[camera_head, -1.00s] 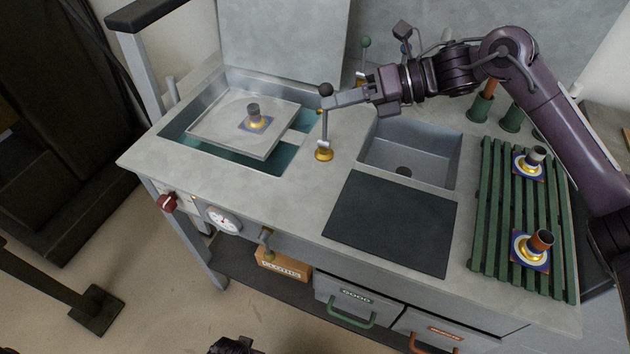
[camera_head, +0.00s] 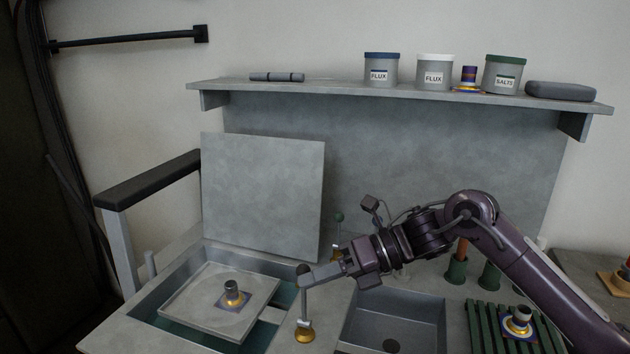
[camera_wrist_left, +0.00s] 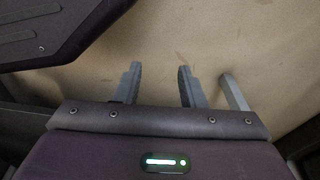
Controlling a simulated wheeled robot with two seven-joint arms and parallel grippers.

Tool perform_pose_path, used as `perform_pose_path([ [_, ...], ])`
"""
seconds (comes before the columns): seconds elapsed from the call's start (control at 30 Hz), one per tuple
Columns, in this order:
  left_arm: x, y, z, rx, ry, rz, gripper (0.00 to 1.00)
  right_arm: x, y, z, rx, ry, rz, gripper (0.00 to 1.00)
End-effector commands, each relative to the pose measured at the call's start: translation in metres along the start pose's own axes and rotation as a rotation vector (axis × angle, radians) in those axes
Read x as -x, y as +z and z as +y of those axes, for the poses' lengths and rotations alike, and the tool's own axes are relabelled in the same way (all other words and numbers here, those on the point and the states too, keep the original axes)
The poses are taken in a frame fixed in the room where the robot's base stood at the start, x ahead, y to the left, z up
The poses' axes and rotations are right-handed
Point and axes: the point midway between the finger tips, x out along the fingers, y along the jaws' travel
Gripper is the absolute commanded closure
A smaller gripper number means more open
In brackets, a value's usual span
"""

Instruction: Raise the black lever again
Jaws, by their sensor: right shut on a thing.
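The black lever (camera_head: 304,304) stands about upright on a brass base on the bench, to the right of the basin, with a dark ball knob on top. My right gripper (camera_head: 309,278) is shut on it just at the knob; the fingers partly cover the knob and upper rod. My left gripper shows in the left wrist view (camera_wrist_left: 158,85), its two fingers apart with only floor behind them.
A plate (camera_head: 190,299) with a dark-topped brass piece (camera_head: 232,293) sits in the basin. A green-knobbed lever (camera_head: 338,232) stands behind. A sink (camera_head: 395,320) and green rack (camera_head: 480,335) lie right. A shelf (camera_head: 340,90) holds jars.

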Motion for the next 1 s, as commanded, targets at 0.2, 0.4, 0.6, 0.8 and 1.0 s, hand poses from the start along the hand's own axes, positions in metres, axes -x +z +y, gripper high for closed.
perform_pose_path([
  [0.2, 0.005, -0.004, -0.001, 0.0, -0.001, 0.004, 0.64, 0.036, 0.062, 0.058, 0.06, 0.012, -0.07, 1.0],
  [0.4, 0.006, -0.004, -0.001, 0.001, -0.001, 0.007, 0.64, 0.053, 0.087, 0.092, 0.053, 0.012, -0.063, 1.0],
  [0.6, 0.004, 0.005, -0.001, 0.0, -0.001, -0.002, 0.64, 0.066, 0.106, 0.116, 0.048, 0.01, -0.059, 1.0],
  [0.8, -0.001, 0.012, -0.001, 0.0, -0.001, -0.008, 0.64, 0.071, 0.114, 0.125, 0.045, 0.009, -0.056, 1.0],
  [1.0, -0.002, 0.012, -0.001, -0.001, -0.001, -0.009, 0.64, 0.071, 0.114, 0.126, 0.043, 0.009, -0.055, 1.0],
])
